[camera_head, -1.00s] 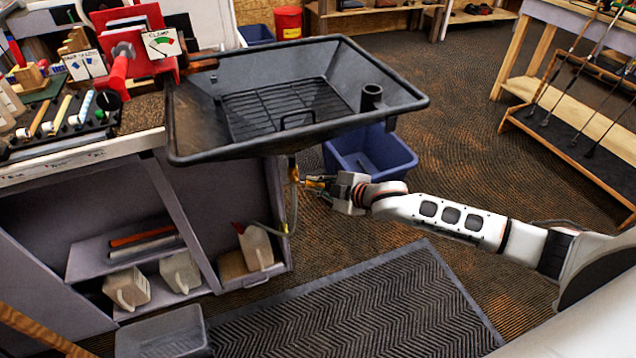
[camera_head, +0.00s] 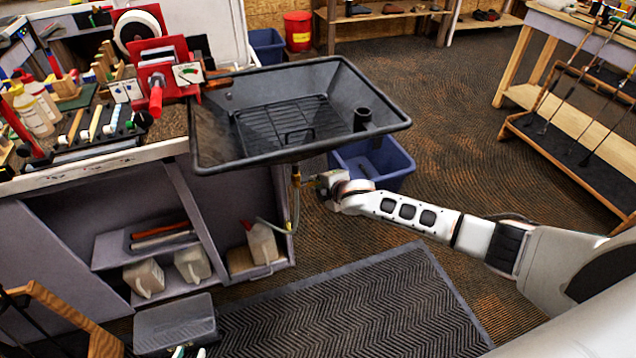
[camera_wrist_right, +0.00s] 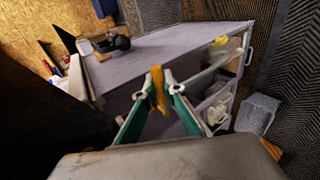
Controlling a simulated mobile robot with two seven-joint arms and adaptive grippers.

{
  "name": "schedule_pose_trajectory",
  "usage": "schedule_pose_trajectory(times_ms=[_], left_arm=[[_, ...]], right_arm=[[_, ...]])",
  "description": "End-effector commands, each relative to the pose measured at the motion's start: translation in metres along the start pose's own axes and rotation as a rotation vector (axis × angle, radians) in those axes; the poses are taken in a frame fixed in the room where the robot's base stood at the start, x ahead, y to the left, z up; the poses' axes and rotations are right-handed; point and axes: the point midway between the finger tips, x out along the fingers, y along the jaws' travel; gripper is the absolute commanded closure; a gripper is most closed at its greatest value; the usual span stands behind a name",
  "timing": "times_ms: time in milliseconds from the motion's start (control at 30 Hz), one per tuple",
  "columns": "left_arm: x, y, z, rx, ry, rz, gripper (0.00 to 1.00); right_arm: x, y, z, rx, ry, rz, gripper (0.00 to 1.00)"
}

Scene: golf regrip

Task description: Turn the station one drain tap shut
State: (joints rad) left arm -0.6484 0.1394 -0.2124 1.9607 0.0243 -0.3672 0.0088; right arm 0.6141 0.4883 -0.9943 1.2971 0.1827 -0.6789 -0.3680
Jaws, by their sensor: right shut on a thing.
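The drain tap (camera_wrist_right: 157,88) is a yellow-orange piece below the black sink tray (camera_head: 215,150). A brass fitting and a thin hose (camera_head: 291,212) hang from the tray's underside in the head view. My right gripper (camera_head: 312,184) is at this fitting, and its fingertips are small there. In the right wrist view, the right gripper's teal fingers (camera_wrist_right: 158,92) are closed on the yellow-orange tap piece. The tap's exact angle is hard to tell. What look like my left gripper's tips (camera_head: 188,351) just enter at the bottom edge, with most of the gripper cut off.
A blue bin (camera_head: 372,165) stands behind my right gripper. A white jug (camera_head: 262,243) sits by the hose at the cabinet (camera_head: 60,245). A grey tub (camera_head: 175,322) stands in front. A ribbed mat (camera_head: 350,305) covers open floor below my right arm.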

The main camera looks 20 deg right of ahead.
Motion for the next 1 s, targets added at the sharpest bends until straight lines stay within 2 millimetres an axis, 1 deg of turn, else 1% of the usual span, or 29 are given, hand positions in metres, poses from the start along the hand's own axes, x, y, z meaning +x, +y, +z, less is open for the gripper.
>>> schedule_pose_trajectory(times_ms=[33,333,367,400,767,867,1000], left_arm=[[0.0,0.0,0.0,0.0,-0.001,0.0,0.73],[0.0,-0.001,0.002,0.001,-0.004,-0.001,0.73],[0.0,-0.001,0.002,0.001,-0.004,-0.001,0.73],[0.0,-0.001,0.002,0.001,-0.004,-0.002,0.73],[-0.001,-0.002,0.002,0.0,-0.004,-0.004,0.73],[0.0,-0.001,0.002,0.0,-0.004,-0.003,0.73],[0.0,-0.001,0.001,0.0,-0.003,-0.002,0.73]], right_arm=[[0.0,-0.003,0.001,-0.005,-0.004,-0.005,1.0],[0.0,-0.003,0.001,-0.005,-0.005,-0.005,1.0],[0.0,-0.003,0.001,-0.005,-0.005,-0.005,0.83],[0.0,-0.003,0.001,-0.005,-0.004,-0.005,0.73],[-0.001,-0.001,0.001,-0.003,-0.002,-0.001,0.73],[-0.005,-0.001,0.001,-0.003,-0.002,-0.001,0.73],[-0.019,-0.001,0.001,-0.003,-0.001,-0.001,0.73]])
